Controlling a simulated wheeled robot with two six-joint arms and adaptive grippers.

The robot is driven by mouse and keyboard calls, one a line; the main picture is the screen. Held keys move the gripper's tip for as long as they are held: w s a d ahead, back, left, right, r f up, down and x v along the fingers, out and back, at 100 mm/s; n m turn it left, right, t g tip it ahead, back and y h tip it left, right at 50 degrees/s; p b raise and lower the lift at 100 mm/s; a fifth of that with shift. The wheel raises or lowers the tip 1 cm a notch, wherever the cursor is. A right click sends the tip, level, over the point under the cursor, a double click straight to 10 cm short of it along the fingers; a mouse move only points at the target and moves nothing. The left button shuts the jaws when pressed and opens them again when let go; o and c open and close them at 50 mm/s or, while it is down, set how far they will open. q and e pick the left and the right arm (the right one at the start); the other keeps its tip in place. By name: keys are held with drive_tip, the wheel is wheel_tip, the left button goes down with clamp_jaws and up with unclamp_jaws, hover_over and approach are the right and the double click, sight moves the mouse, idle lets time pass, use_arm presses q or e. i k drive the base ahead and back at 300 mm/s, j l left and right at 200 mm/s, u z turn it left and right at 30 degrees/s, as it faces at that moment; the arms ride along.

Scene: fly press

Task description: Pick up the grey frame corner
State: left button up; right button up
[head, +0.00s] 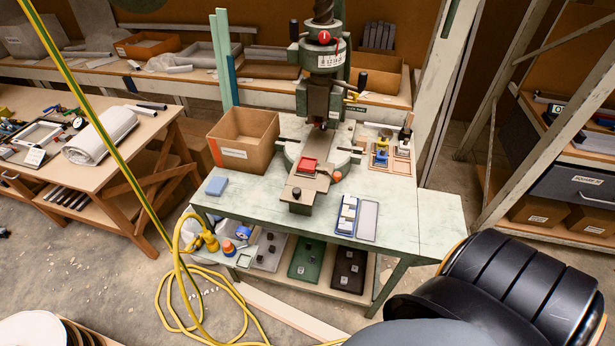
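I cannot pick out the grey frame corner with certainty; parts on the bench are very small here. A wooden tray (402,168) at the bench's back right holds small blue, yellow and grey pieces in compartments. A red square piece (307,165) sits on the slide under the fly press (322,62). A blue case (347,217) with white pieces in it lies near the front edge, with a flat grey panel (368,220) beside it. Neither gripper is in view; a dark, rounded arm link of mine fills the lower right.
The pale green bench (440,215) has free room at its right end and front left. A cardboard box (243,140) and a blue block (217,185) stand on its left. A yellow hose (180,270) loops across the floor. A wooden table (95,165) stands left.

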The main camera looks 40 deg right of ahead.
sight(344, 227)
drive_tip(key=z, duration=1.45)
drive_tip(key=l+u, duration=0.2)
drive_tip(key=u, duration=0.2)
drive_tip(key=l+u, duration=0.2)
drive_tip(key=u, duration=0.25)
drive_tip(key=l+u, duration=0.25)
drive_tip(key=u, duration=0.15)
drive_tip(key=l+u, duration=0.15)
drive_tip(key=u, duration=0.3)
drive_tip(key=k+l+u, duration=0.15)
drive_tip(key=k+l, duration=0.15)
drive_tip(key=l, duration=0.25)
drive_tip(key=k+l+u, duration=0.15)
drive_tip(key=k+l, duration=0.15)
drive_tip(key=l, duration=0.2)
drive_tip(key=k+l+u, duration=0.15)
drive_tip(key=k+l, duration=0.15)
drive_tip(key=l, duration=0.15)
